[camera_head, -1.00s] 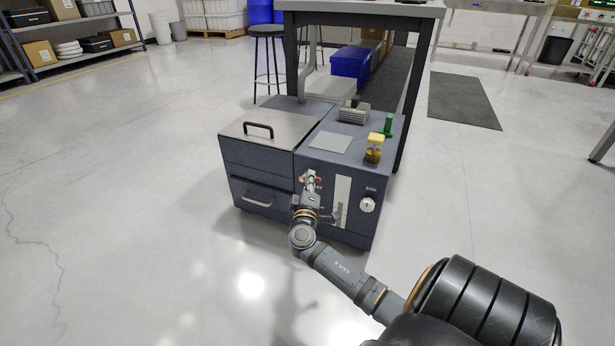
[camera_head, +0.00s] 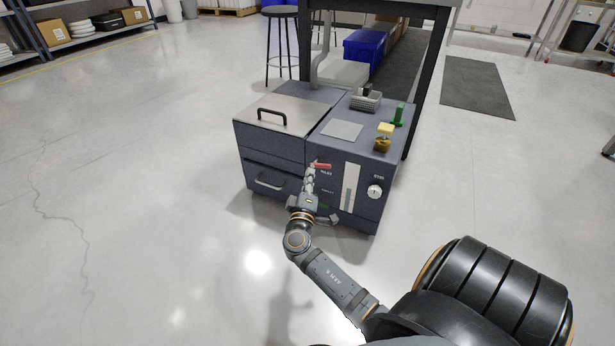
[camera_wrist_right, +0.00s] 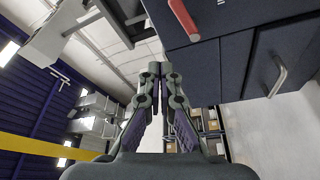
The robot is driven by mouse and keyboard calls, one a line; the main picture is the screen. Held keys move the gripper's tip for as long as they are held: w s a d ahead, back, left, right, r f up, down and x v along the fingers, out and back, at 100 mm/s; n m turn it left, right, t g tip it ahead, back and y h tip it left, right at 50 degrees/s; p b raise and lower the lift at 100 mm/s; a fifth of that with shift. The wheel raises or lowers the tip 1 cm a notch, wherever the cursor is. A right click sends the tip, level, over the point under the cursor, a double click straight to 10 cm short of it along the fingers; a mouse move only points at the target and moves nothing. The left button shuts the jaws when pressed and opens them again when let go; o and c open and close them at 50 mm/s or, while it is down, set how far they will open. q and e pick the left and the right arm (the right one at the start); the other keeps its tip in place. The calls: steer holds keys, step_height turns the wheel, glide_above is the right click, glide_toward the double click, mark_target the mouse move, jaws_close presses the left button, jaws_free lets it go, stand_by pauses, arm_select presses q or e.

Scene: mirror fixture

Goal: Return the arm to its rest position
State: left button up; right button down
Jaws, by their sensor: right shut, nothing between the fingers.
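My right arm reaches up from the bottom right of the head view to the front of a dark blue-grey machine (camera_head: 275,150). My right gripper (camera_head: 309,172) is shut and empty, in front of the panel and just below a red handle (camera_head: 321,166). In the right wrist view the fingertips (camera_wrist_right: 160,68) are together with nothing between them. There the red handle (camera_wrist_right: 184,18) shows above and to the right, apart from the fingers. My left gripper is in neither view.
The machine has a lid handle (camera_head: 272,115), a drawer handle (camera_head: 270,183), a pale vertical strip (camera_head: 350,187) and a white knob (camera_head: 375,191). A yellow-topped brass item (camera_head: 383,143), a green item (camera_head: 398,115) and a grey basket (camera_head: 366,102) stand on top. Floor to the left is clear.

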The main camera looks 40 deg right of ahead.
steer(key=shift+s+a+f, duration=0.3)
steer(key=shift+s+a, duration=0.05)
steer(key=shift+a, duration=0.3)
